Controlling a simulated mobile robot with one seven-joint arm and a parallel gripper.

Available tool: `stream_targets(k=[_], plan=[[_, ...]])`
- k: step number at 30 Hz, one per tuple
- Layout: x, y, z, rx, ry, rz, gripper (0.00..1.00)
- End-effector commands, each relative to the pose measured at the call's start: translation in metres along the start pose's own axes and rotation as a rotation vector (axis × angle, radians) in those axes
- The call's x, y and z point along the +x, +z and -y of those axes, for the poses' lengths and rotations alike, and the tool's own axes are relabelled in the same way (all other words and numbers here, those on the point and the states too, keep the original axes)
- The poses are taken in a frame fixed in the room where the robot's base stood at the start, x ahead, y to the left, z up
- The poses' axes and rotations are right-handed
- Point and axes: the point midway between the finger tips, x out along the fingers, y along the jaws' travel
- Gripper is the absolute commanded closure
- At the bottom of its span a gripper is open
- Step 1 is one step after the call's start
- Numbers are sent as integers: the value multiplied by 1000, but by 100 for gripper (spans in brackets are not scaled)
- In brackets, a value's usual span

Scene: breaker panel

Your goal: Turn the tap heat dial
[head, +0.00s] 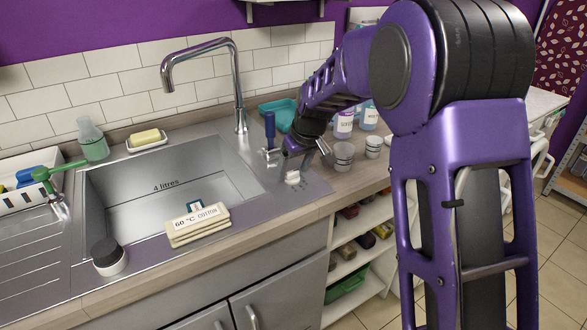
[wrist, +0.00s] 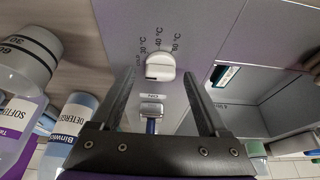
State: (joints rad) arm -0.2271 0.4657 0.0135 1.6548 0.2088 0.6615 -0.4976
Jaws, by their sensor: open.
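The tap heat dial (wrist: 160,66) is a white round knob on the grey sink surround. Printed temperature marks, including 30, 40 and 60 °C, run along its far side in the wrist view. The dial also shows small and pale in the head view (head: 293,178). My gripper (wrist: 159,76) is open, with one finger on either side of the dial in the picture. I cannot tell whether the fingers touch it or hover above it. The dial's exact setting is too small to read.
A lever with a blue handle (head: 270,130) stands close beside my gripper. The tall tap (head: 238,90) rises behind it. Grey cups (head: 343,155) and bottles (head: 344,124) stand to the right. The sink basin (head: 170,190) is at left, with a cotton label stack (head: 197,224) at its front.

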Motion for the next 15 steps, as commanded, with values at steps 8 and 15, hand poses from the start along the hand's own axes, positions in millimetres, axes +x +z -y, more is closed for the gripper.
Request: stream_targets(k=[8,15], plan=[[0,0,0,0,0,0,58],[-1,0,0,0,0,0,100]])
